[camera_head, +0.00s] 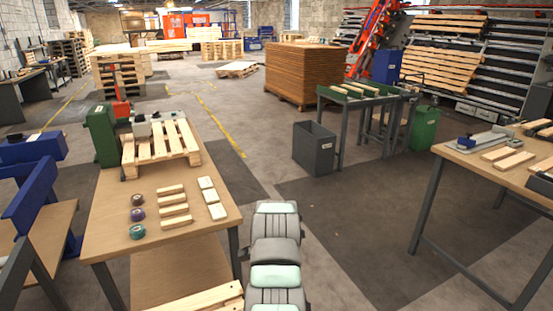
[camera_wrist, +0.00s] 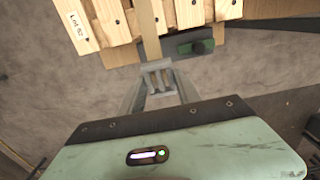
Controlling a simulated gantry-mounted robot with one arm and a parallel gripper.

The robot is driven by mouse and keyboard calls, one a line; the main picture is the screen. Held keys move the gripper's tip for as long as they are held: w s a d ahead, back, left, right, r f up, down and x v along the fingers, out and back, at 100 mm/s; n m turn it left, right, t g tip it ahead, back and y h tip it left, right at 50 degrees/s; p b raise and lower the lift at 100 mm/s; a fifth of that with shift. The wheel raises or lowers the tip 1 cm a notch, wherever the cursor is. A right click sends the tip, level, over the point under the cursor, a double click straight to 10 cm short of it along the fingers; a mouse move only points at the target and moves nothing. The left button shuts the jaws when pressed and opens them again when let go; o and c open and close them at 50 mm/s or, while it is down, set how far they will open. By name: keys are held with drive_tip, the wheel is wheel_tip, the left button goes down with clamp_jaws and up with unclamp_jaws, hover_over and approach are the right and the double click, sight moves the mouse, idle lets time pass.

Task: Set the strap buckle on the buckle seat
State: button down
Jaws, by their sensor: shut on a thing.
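In the wrist view my gripper (camera_wrist: 159,92) is shut on a grey slotted piece, which looks like the strap buckle (camera_wrist: 157,70). The buckle is held between the fingertips, clear of the floor in the picture. A tan band (camera_wrist: 148,35), which looks like the strap, runs from near the buckle up past the pallet boards. A small green block with a dark round part (camera_wrist: 201,46) lies to the upper right of the buckle. I cannot tell whether it is the buckle seat. My gripper is not visible in the head view.
A wooden pallet (camera_wrist: 190,12) with a lot label fills the top of the wrist view, close beyond the fingertips. In the head view a workbench (camera_head: 108,208) at left carries wood blocks, tape rolls and a slatted pallet (camera_head: 160,146). Another bench (camera_head: 467,160) stands at right.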

wheel_tip(320, 180, up, 51)
drive_tip(key=s+n+p, duration=0.2)
drive_tip(key=n+p, duration=1.1)
drive_tip(key=p, duration=2.7)
drive_tip(key=shift+s+p, duration=0.3)
drive_tip(key=shift+p, duration=0.05)
drive_tip(key=shift+f, duration=0.2)
